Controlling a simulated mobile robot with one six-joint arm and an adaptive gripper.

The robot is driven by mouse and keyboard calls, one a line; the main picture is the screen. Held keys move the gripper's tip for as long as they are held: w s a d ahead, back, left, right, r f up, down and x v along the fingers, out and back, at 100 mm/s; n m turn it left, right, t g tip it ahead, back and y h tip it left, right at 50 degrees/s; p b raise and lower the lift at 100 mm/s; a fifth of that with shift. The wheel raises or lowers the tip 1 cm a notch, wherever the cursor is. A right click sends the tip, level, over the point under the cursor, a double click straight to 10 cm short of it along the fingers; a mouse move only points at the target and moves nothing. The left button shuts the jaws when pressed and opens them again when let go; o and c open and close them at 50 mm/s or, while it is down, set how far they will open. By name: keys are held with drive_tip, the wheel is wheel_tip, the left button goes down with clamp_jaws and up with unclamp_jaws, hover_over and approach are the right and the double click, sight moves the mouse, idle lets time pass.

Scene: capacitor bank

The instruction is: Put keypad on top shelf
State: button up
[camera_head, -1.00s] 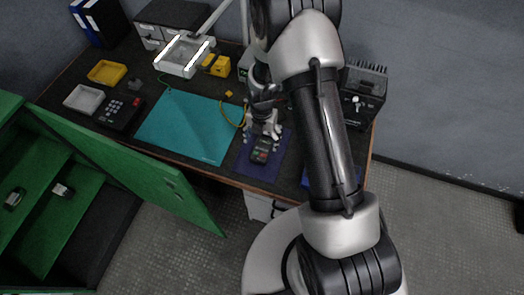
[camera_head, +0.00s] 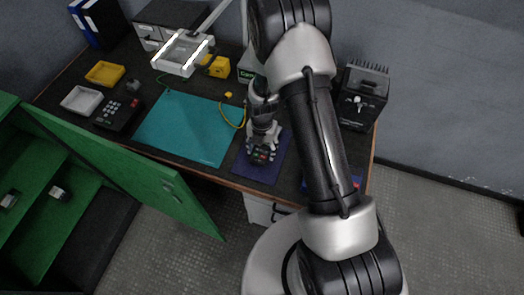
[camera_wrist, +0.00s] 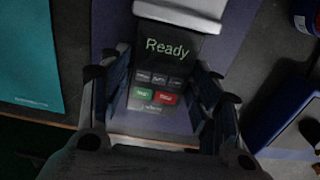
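A black handset-like device (camera_wrist: 160,62) with a "Ready" screen and grey, green and red keys lies on a dark blue mat (camera_head: 242,165) near the table's front edge. My gripper (camera_head: 262,150) is down over it; in the wrist view my fingers (camera_wrist: 160,100) stand apart on either side of it. Whether they touch its sides I cannot tell. Another black number keypad (camera_head: 116,113) with a red key lies at the table's left. The green cabinet (camera_head: 120,165) stands open at front left, with shelves inside; its upper part is cut off.
A teal mat (camera_head: 185,128) lies mid-table. White (camera_head: 82,100) and yellow (camera_head: 105,73) trays sit at the left. A yellow cable (camera_head: 230,118) is left of my gripper; a black finned box (camera_head: 360,95) stands at the right. The cabinet door juts out before the table.

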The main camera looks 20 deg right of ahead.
drive_tip(key=c, duration=1.1)
drive_tip(key=shift+r, duration=0.15)
wheel_tip(320, 180, up, 20)
drive_tip(key=p, duration=0.6)
wheel_tip(320, 180, up, 4)
drive_tip(key=m, duration=2.2)
hover_over(262, 150)
drive_tip(key=s, duration=0.2)
drive_tip(key=m, duration=0.6)
drive_tip(key=shift+s+a+r+m, duration=0.3)
drive_tip(key=shift+s+r+m, duration=0.1)
